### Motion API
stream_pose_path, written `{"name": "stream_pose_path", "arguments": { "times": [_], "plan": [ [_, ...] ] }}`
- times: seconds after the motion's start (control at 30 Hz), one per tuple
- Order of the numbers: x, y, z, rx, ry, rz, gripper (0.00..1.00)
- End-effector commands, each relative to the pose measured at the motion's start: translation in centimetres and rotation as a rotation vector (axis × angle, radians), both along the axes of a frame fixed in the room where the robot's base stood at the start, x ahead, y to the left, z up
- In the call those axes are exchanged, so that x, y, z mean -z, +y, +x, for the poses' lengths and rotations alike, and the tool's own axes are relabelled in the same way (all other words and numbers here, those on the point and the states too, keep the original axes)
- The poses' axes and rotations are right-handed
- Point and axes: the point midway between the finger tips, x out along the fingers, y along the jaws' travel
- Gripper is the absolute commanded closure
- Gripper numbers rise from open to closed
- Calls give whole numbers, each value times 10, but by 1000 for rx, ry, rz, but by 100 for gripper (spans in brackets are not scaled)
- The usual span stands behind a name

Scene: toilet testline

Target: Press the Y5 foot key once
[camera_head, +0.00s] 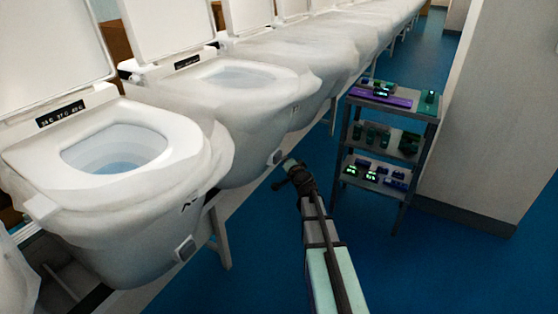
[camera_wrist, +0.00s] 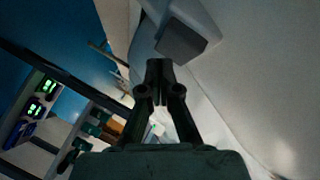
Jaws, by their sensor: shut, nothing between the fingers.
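Two square grey foot keys show on the front lower sides of white toilets in the head view: one on the nearest toilet (camera_head: 185,249), one on the second toilet (camera_head: 276,157). The small dark labels above them are too small to read surely, so I cannot tell which is Y5. My gripper (camera_head: 278,186) is just below and in front of the second toilet's key, with its fingers shut and empty. In the wrist view a dark grey square key (camera_wrist: 181,42) lies just beyond my shut fingertips (camera_wrist: 160,66). I cannot tell whether they touch it.
A row of white toilets (camera_head: 235,75) runs back along the left. A grey shelf rack (camera_head: 408,108) with small lit devices stands right of my gripper, by a pale wall (camera_head: 490,110). The blue floor (camera_head: 255,250) is clear between rack and toilets.

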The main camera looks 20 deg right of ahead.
Motion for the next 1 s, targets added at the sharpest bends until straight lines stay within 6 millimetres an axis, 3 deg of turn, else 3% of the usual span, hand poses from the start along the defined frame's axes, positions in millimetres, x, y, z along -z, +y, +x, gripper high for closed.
{"name": "stream_pose_path", "arguments": {
  "times": [0.53,1.0],
  "plan": [
    [1,-4,-6,0,-1,1,100],
    [2,-30,-38,1,-1,0,100]
  ]
}}
